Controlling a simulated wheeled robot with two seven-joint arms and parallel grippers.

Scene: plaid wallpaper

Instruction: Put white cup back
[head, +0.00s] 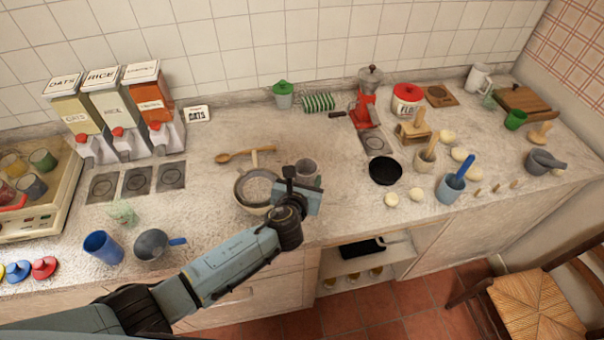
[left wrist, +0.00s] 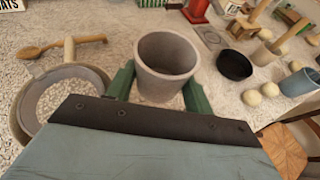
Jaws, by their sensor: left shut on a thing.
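A pale grey-white cup (head: 307,169), open at the top, is upright between the jaws of my left gripper (head: 303,185), over the middle of the counter. In the left wrist view the cup (left wrist: 167,62) looks empty, with the green fingers of my left gripper (left wrist: 158,88) shut on its two sides. I cannot tell whether its base touches the counter. A white mug (head: 479,78) stands at the back right of the counter. My right gripper is not in view.
Left of the held cup is a sieve on a bowl (head: 245,200), with a wooden spoon (head: 234,155) behind. A black pan (head: 385,171) and pale dough balls (head: 391,199) lie to the right. Grey square mats (head: 140,180) lie before the dispensers (head: 110,115). A chair (head: 535,305) stands front right.

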